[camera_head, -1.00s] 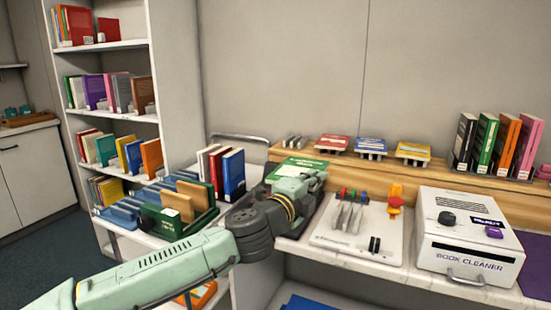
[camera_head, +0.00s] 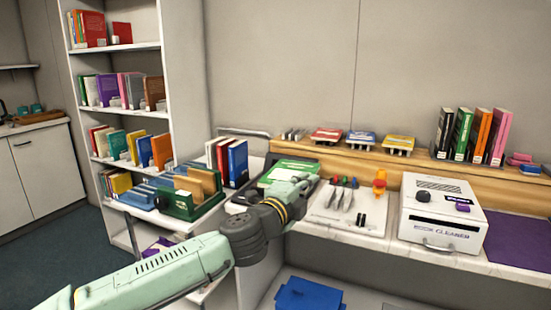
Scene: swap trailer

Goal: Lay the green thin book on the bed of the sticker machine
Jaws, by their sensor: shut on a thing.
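The green thin book (camera_head: 280,174) lies roughly flat, cover up, at the left end of the white counter. My gripper (camera_head: 297,183) is at its near right side and is shut on it; the fingertips are mostly hidden by the gripper body. A dark flat surface (camera_head: 312,164) shows just behind and around the book. It may be the bed of the sticker machine, but most of it is hidden by the book and my gripper. I cannot tell whether the book touches it or is held just above it.
To the right are a white tool board (camera_head: 338,222) and a white book cleaner (camera_head: 441,220). A wooden ledge (camera_head: 360,162) behind holds small coloured items and upright books. A green crate (camera_head: 180,208) and upright books (camera_head: 227,162) stand left. A blue bin (camera_head: 309,294) is below.

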